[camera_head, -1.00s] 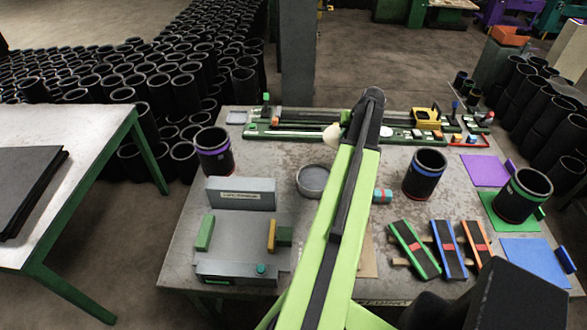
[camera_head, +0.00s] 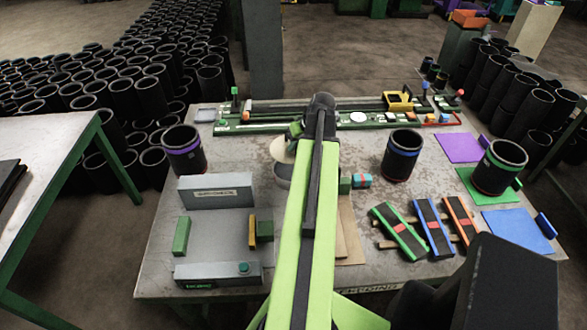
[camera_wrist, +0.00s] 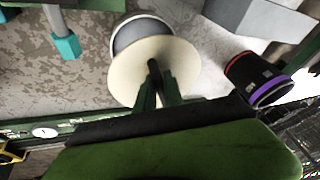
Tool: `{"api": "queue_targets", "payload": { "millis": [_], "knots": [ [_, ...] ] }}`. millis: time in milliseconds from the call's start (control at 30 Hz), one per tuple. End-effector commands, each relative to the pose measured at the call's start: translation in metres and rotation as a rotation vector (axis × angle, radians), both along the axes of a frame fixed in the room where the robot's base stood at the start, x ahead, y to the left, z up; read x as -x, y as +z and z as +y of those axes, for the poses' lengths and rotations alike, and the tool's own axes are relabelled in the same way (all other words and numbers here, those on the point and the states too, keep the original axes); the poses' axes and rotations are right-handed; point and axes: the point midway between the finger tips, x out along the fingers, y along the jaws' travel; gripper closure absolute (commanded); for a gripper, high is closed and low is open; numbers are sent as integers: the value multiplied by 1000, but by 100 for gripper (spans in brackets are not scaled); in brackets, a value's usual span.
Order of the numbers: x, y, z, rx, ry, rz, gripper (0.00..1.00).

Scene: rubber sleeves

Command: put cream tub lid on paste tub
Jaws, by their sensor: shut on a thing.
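The cream tub lid (camera_wrist: 124,73) is a pale round disc with a dark knob. My gripper (camera_wrist: 157,92) is shut on that knob in the wrist view. The grey paste tub (camera_wrist: 138,33) shows beyond the lid there, partly covered by it. In the head view the lid (camera_head: 279,151) is close above the paste tub (camera_head: 282,178), toward its far side. My arm hides the right part of both, and the fingers are hidden there. I cannot tell whether lid and tub touch.
A grey fixture (camera_head: 216,232) stands at front left. A purple-banded sleeve (camera_head: 184,152) is left of the tub, a blue-banded sleeve (camera_head: 402,156) to the right. A long green rail (camera_head: 260,126) runs along the back. Striped tools (camera_head: 399,231) lie at right.

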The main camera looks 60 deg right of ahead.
Motion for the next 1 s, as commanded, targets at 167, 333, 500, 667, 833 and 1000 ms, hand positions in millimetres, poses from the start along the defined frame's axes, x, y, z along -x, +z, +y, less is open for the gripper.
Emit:
{"api": "queue_targets", "payload": {
  "millis": [167, 333, 500, 667, 833, 1000],
  "knots": [
    [-1, -44, 0, 0, 0, 0, 100],
    [-1, -62, 0, 0, 0, 0, 100],
    [-1, -66, 0, 0, 0, 0, 100],
    [-1, -95, 0, 0, 0, 0, 100],
    [-1, -95, 1, 0, 0, 0, 100],
    [-2, -95, 1, -1, 1, 0, 78]
  ]
}}
